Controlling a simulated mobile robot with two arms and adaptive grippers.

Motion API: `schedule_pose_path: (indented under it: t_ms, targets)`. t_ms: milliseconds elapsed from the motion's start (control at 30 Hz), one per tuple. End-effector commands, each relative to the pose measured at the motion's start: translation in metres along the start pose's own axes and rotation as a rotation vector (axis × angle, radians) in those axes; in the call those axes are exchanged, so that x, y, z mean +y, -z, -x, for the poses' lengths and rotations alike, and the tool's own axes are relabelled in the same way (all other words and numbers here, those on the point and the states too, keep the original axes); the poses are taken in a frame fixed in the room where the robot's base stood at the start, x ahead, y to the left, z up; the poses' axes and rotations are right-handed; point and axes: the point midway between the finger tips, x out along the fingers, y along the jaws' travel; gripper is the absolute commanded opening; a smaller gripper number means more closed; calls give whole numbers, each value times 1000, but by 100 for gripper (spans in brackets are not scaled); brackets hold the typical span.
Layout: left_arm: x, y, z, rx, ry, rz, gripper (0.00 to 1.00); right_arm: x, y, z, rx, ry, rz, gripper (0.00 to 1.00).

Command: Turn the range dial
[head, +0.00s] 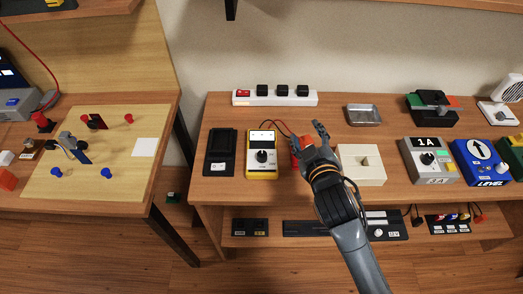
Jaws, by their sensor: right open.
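A yellow meter (262,169) with a pale display stands on the right-hand table, and a black round dial (262,156) sits on its face. A grey box (428,173) marked 1A and 3A also carries a black knob (428,158). No readable label tells which is the range dial. My right gripper (307,138) is open, to the right of the yellow meter and apart from its dial. It partly hides a red object (303,152) there; I cannot tell whether they touch. My left gripper is not in view.
A black tray (221,152) flanks the meter on the left; a cream switch box (361,177) stands right of my gripper. A power strip (275,100) lies behind, and a red lead curves by the meter. A blue LEVEL box (481,165) stands further right.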

Motion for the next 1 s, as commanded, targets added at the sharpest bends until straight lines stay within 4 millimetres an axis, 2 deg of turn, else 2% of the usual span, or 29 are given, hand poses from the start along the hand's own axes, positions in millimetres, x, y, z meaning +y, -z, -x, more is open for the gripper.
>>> schedule_pose_path:
  t_ms: [33,67,100,167,200,233,300,367,400,433,500,567,600,667,700,767,800,833,900,1000]
  targets:
    - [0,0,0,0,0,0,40,5,36,-10,113,-37,73,50]
    - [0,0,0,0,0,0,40,8,59,-14,185,-60,121,50]
    - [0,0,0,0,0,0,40,9,92,-18,289,-93,193,50]
    - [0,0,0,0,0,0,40,6,144,-17,461,-144,318,50]
    - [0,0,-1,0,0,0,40,1,179,-12,583,-179,410,50]
    - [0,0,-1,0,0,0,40,-6,204,-7,675,-204,481,50]
    - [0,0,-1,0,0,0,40,-26,256,11,889,-258,655,50]
    - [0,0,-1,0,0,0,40,-50,290,30,1070,-297,809,50]
    - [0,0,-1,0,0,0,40,-68,307,43,1191,-319,917,50]
    - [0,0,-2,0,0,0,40,-82,317,53,1280,-333,1000,50]
    - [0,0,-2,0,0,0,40,-118,328,74,1487,-353,1200,50]
    - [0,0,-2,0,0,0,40,-149,325,86,1659,-352,1379,50]
    - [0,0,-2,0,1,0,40,-167,317,92,1769,-341,1502,50]
    - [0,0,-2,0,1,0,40,-190,298,94,1929,-305,1692,50]
    - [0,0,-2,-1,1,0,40,-201,280,91,2029,-267,1823,50]
    - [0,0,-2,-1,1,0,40,-209,250,80,2169,-177,2021,50]
    - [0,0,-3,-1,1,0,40,-208,228,70,2250,-95,2154,50]
    - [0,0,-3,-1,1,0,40,-203,212,61,-2189,22,-2139,50]
    - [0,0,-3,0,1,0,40,-183,177,37,-1977,-150,-2031,50]
    - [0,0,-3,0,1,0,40,-138,141,8,-1731,-369,-1901,50]
